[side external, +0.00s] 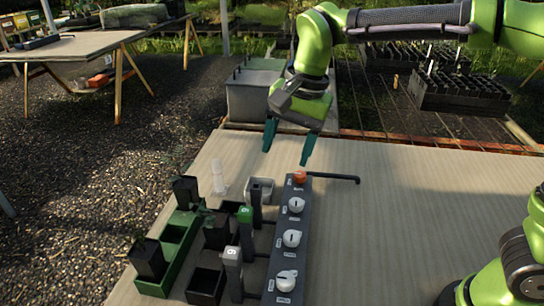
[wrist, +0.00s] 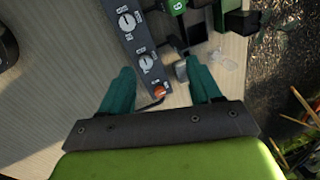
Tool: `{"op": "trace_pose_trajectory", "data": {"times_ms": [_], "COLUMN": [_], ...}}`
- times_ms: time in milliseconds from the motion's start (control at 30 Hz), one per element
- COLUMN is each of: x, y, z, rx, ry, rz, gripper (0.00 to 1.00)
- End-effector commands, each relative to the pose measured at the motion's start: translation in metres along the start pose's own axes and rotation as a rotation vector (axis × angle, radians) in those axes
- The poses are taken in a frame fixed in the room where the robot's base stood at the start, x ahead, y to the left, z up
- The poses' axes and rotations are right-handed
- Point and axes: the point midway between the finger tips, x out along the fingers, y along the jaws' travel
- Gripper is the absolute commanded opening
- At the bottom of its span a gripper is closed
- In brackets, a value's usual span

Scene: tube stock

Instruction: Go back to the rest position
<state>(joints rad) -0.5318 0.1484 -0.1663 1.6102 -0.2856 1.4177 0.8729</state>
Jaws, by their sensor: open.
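My gripper (side external: 288,145) is open and empty, its two teal fingers pointing down above the far end of the control panel. In the wrist view, the gripper (wrist: 160,72) has its fingers spread wide with nothing between the tips. The dark control panel (side external: 285,220) lies on the table with an orange button (side external: 300,176) at its far end and white dials (side external: 291,238) along it. The button also shows in the wrist view (wrist: 160,91), beyond the fingers and apart from them.
Left of the panel stand green trays (side external: 176,238) with black pots (side external: 148,260), grey and green tagged posts (side external: 245,225), a grey cup (side external: 262,184) and a clear vial (side external: 218,178).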

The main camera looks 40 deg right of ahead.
Motion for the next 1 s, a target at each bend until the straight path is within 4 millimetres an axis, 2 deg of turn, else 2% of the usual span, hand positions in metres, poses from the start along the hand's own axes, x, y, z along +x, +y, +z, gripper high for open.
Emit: {"op": "trace_pose_trajectory", "data": {"times_ms": [33, 100, 300, 400, 500, 633, 733, 1000], "x": [-0.007, -0.011, -0.016, -0.013, -0.011, -0.015, -0.024, -0.024], "y": [0.021, 0.048, 0.124, 0.157, 0.182, 0.199, 0.201, 0.202], "z": [-0.007, -0.012, -0.019, -0.019, -0.019, -0.021, -0.025, -0.027], "rx": [-0.109, -0.274, -0.613, -0.688, -0.684, -0.638, -0.618, -0.609], "ry": [-0.001, 0.015, 0.144, 0.226, 0.288, 0.338, 0.371, 0.372], "rz": [-0.045, -0.104, -0.238, -0.273, -0.293, -0.309, -0.322, -0.320], "gripper": [0.63, 0.63, 0.63, 0.63, 0.63, 0.63, 0.63, 0.63]}}
